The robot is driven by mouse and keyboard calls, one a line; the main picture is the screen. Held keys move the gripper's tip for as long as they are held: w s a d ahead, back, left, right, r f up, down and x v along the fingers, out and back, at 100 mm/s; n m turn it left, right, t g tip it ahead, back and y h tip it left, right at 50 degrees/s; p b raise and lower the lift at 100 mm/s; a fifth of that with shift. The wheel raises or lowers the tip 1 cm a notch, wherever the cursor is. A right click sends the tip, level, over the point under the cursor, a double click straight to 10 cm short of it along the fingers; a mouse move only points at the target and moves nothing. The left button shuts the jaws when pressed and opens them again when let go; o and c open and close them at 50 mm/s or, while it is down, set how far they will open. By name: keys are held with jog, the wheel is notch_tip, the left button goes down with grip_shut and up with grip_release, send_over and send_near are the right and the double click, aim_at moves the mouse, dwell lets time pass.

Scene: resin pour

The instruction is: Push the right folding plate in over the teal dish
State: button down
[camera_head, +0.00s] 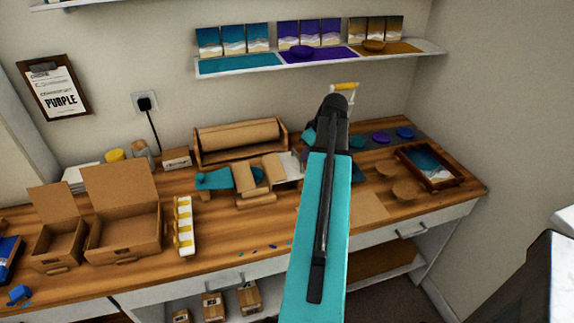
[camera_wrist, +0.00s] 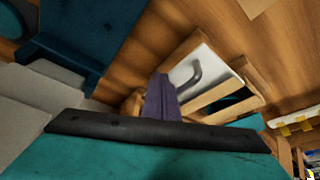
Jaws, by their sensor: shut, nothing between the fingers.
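The folding jig has pale wooden pieces (camera_head: 245,178) on the bench; they also show in the wrist view (camera_wrist: 222,93). A white plate (camera_head: 288,166), apparently the right folding plate, lies at its right, partly behind my arm. In the wrist view the white plate (camera_wrist: 188,72) carries a grey curved handle and slants. A flat teal piece (camera_head: 213,180), possibly the teal dish, shows left of the wood. My gripper (camera_wrist: 160,80) is shut and empty, its purple-grey fingers close to the plate's near edge; contact is unclear. My arm hides the gripper in the head view.
A wooden holder (camera_head: 238,140) stands behind the jig. Open cardboard boxes (camera_head: 125,225) and a white rack with yellow parts (camera_head: 184,228) stand left. A framed tray (camera_head: 430,166) and coloured discs (camera_head: 380,138) lie right. A dark teal object (camera_wrist: 90,40) fills the wrist view's upper left.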

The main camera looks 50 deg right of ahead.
jog(key=shift+w+a+p, duration=0.1)
jog(key=shift+w+a, duration=0.7)
jog(key=shift+a, duration=0.25)
jog(key=shift+w+a+p, duration=0.15)
jog(key=shift+w+a, duration=0.6)
jog(key=shift+a, duration=0.35)
jog(key=shift+w+a+p, duration=0.1)
jog(key=shift+w+a, duration=0.7)
jog(key=shift+a, duration=0.25)
jog(key=s+d, duration=0.5)
jog(key=d, duration=0.2)
jog(key=shift+s+d, duration=0.15)
jog(key=shift+s, duration=0.05)
notch_tip(320, 180, up, 10)
jog(key=p, duration=0.6)
dwell(0.6)
dwell(0.3)
dwell(1.2)
